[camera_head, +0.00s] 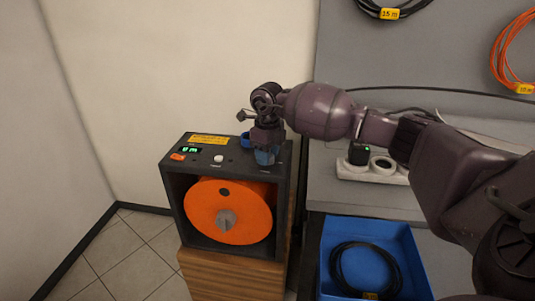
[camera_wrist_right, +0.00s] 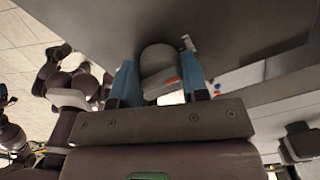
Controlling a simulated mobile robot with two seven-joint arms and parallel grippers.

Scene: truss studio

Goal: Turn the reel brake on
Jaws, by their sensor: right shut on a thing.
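The reel machine is a dark box (camera_head: 168,200) with an orange reel (camera_head: 205,208) in its open front, standing on a wooden cabinet. My right gripper (camera_head: 255,149) is at the right of the box's top panel, its blue fingers pointing down. In the right wrist view, the gripper (camera_wrist_right: 160,80) is shut on a grey rounded knob (camera_wrist_right: 158,60) with a small orange mark, one blue finger on each side. I take this to be the brake knob; in the head view the gripper hides it. My left gripper is not in view.
The top panel also has a yellow label (camera_head: 209,139), a green-lit display (camera_head: 190,149), an orange switch (camera_head: 178,156) and a white button (camera_head: 217,158). Right of the machine are a blue tray (camera_head: 338,224) holding a black cable and a white power strip (camera_head: 350,172).

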